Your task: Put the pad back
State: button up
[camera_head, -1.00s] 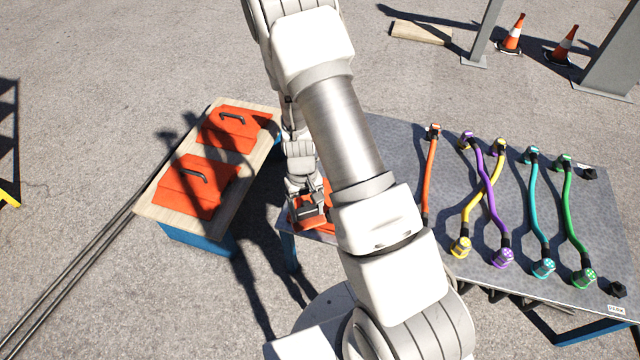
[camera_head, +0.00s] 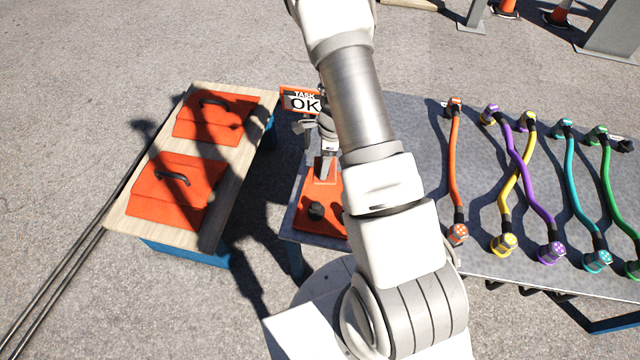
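A small orange-framed panel (camera_head: 301,99), which looks like the pad, shows "TASK OK" and faces the camera above the back of an orange base plate (camera_head: 311,226). I cannot tell what holds the panel up. The plate lies on the left end of the grey table and carries a raised orange block (camera_head: 322,187) and a black knob (camera_head: 317,210). My gripper (camera_head: 318,138) is just below and right of the panel, above the block. My arm covers part of this area. The fingers are too small and covered to show whether they are open or shut.
Orange, yellow, purple, teal and green cables lie on the grey table (camera_head: 415,115) to the right. A wooden-topped bench (camera_head: 240,180) at the left holds two orange lids (camera_head: 180,190) with black handles. Grey posts and cones stand behind. A gap separates bench and table.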

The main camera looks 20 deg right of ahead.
jog(key=shift+w+d+f+m+b, duration=0.4)
jog(key=shift+w+f+m, duration=0.35)
jog(key=shift+m, duration=0.25)
notch_tip(320, 180, down, 10)
jog(key=b, duration=0.3)
jog(key=shift+w+r, duration=0.1)
jog(key=shift+r, duration=0.15)
jog(key=shift+f+b, duration=0.25)
jog(key=shift+b, duration=0.1)
jog(key=o, duration=1.2)
jog(key=shift+o, duration=0.2)
jog(key=shift+r, duration=0.1)
